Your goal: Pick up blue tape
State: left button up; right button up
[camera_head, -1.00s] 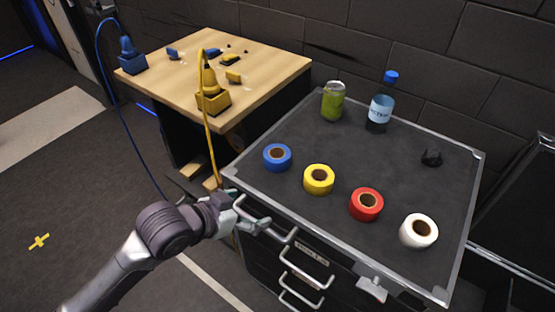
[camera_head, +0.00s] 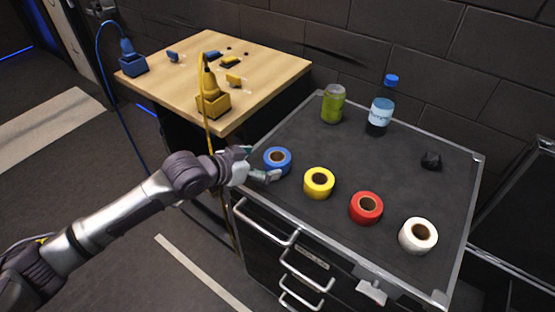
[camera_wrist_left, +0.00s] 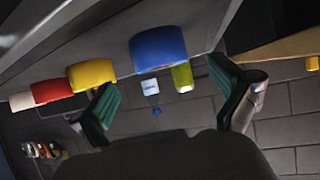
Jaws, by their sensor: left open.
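The blue tape (camera_head: 278,160) is a roll lying flat near the left edge of the dark cabinet top, first in a row of tape rolls. My left gripper (camera_head: 258,166) is at its left side, close to the cabinet's edge. In the left wrist view the blue tape (camera_wrist_left: 159,49) lies ahead of the two green-padded fingers of the left gripper (camera_wrist_left: 165,100), which are spread with nothing between them. Whether a finger touches the roll cannot be told. My right gripper is not in view.
Yellow (camera_head: 319,183), red (camera_head: 366,208) and white (camera_head: 418,235) tape rolls continue the row rightward. A green jar (camera_head: 333,105), a bottle (camera_head: 380,112) and a small black object (camera_head: 431,160) stand behind. A wooden table (camera_head: 270,66) with blue and yellow devices is at the left.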

aim_at(282, 158)
pick_arm(q)
jog(key=shift+p+x, duration=0.6)
jog(key=shift+x, duration=2.55)
jog(key=shift+c, duration=0.2)
jog(key=c, duration=1.1)
jog(key=shift+c, duration=0.3)
jog(key=shift+r, duration=0.15)
